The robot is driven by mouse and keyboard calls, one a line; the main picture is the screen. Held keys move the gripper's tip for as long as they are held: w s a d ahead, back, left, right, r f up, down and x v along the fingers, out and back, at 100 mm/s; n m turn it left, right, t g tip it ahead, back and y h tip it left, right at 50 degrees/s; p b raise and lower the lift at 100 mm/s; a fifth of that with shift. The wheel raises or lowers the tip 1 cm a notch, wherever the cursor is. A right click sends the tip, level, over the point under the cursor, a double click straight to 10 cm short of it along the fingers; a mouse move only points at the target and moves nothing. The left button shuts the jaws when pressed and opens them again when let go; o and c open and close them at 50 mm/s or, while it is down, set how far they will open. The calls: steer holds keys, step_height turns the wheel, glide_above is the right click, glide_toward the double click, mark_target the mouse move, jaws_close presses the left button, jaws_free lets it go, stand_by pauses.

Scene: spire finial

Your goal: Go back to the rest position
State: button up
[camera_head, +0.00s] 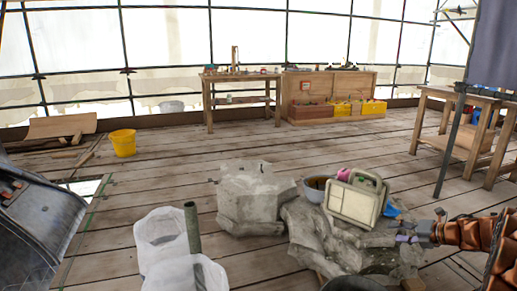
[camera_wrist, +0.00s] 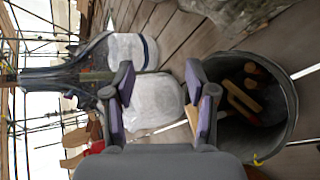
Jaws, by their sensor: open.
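My gripper (camera_head: 404,238) is at the right of the head view, at the end of my orange-brown arm. It is above and beside the grey stone blocks. In the wrist view, my gripper (camera_wrist: 160,76) has two purple-padded fingers spread apart with nothing between them. Behind the fingers is a white rounded sack or tub (camera_wrist: 153,100), apart from them. A dark grey bucket (camera_wrist: 288,112) with wooden pieces inside lies to the right of the fingers in the wrist view.
Grey stone blocks (camera_head: 250,195) and a cream case (camera_head: 353,201) stand in front. White sacks (camera_head: 160,240) are at lower left. A yellow bucket (camera_head: 123,143), a workbench (camera_head: 240,79) and a wooden table (camera_head: 445,94) stand farther back. The middle plank floor is clear.

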steer(key=w+a+r+m+t+h+p, duration=0.1)
steer(key=w+r+m+t+h+p, duration=0.2)
steer(key=r, duration=0.9)
steer(key=w+r+m+h+p, duration=0.3)
steer(key=w+r+m+p, duration=0.15)
steer(key=r, duration=0.65)
steer(key=s+a+r+m+g+h+p, duration=0.1)
steer(key=s+r+m+h+p, duration=0.25)
steer(key=r+m, duration=0.2)
steer(key=s+a+r+m+g+h+p, duration=0.1)
steer(key=s+a+r+m+h+p, duration=0.15)
steer(key=r+m+p, duration=0.35)
steer(key=s+a+r+m+g+y+p, duration=0.1)
steer(key=s+a+m+g+y+p, duration=0.1)
steer(key=s+a, duration=0.7)
steer(key=s+a+r+m+g+y+p, duration=0.1)
steer(key=s+a+m+g+p, duration=0.3)
steer(key=s, duration=1.8)
steer(key=s+a+r+m+g+y+p, duration=0.2)
steer(key=s+a+m+g+p, duration=0.2)
steer(key=s+a, duration=1.1)
steer(key=a+g+p, duration=0.1)
steer(key=g+p, duration=0.2)
steer(key=p, duration=0.3)
steer(key=shift+s+a+r+y, duration=0.15)
steer(key=shift+s+r+y, duration=0.15)
steer(key=shift+c, duration=0.4)
